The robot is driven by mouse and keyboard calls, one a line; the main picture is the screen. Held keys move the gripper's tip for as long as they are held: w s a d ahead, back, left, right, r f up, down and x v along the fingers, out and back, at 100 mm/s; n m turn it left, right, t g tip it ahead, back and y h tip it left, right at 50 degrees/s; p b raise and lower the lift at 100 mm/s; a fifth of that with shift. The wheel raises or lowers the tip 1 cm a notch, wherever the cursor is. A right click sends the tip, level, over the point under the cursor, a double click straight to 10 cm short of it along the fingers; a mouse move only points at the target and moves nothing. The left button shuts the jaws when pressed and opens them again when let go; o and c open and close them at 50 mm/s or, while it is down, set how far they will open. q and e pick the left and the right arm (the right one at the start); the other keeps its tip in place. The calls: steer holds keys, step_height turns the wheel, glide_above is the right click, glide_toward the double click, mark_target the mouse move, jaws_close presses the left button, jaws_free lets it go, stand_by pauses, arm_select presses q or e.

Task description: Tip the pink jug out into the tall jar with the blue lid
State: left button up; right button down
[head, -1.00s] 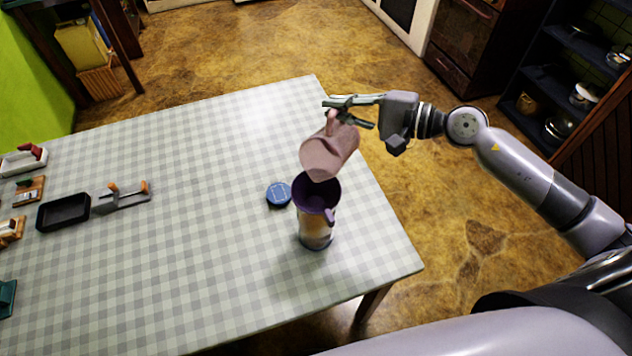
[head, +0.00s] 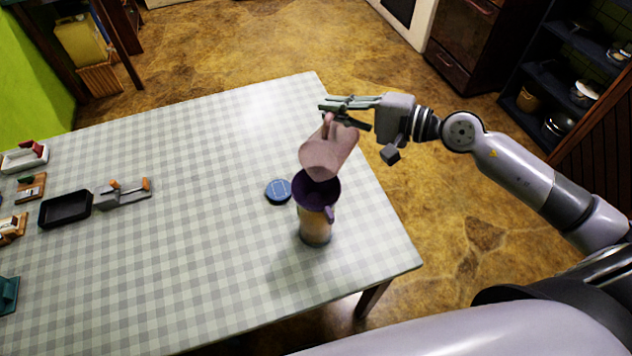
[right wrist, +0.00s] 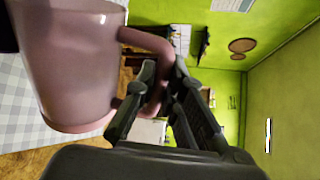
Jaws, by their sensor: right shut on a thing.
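The pink jug (head: 327,155) is tilted with its mouth down toward the tall jar (head: 316,222), above the jar's purple open top. My right gripper (head: 335,108) is shut on the jug's handle; the right wrist view shows the fingers (right wrist: 160,105) around the handle and the jug (right wrist: 75,65) at the left. The blue lid (head: 278,191) lies flat on the table, left of the jar. The jar stands upright. What is inside the jug and the jar is hidden. My left gripper is not in view.
A black pan (head: 65,209), a grey item with orange handles (head: 124,193) and several small items lie at the far left.

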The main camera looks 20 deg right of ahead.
mark_target(327, 122)
steer(key=shift+s+a+n, duration=0.2)
steer(key=shift+a+n, duration=0.05)
steer(key=shift+n, duration=0.05)
steer(key=shift+s+a+r+n+p, duration=0.2)
steer(key=shift+s+a+n+p, duration=0.1)
steer(key=shift+p, duration=0.1)
steer(key=shift+s+a+r+n+t+h+p, duration=0.15)
steer(key=shift+s+a+r+n+p, duration=0.25)
steer(key=shift+p, duration=0.55)
steer(key=shift+s+a+r+n+t+h+p, duration=0.15)
steer(key=shift+s+a+n+p, duration=0.4)
steer(key=shift+p, duration=0.4)
steer(key=shift+s+a+r+n+p, duration=0.15)
steer(key=shift+s+a+n+p, duration=0.25)
steer(key=shift+n+p, duration=0.25)
steer(key=shift+s+a+p, duration=0.3)
steer(key=shift+p, duration=0.1)
steer(key=shift+s+a+r+n+t+h, duration=0.1)
steer(key=shift+s+a+n+t+h, duration=0.25)
steer(key=shift+n, duration=0.25)
steer(key=shift+s+a+n, duration=0.6)
stand_by(0.5)
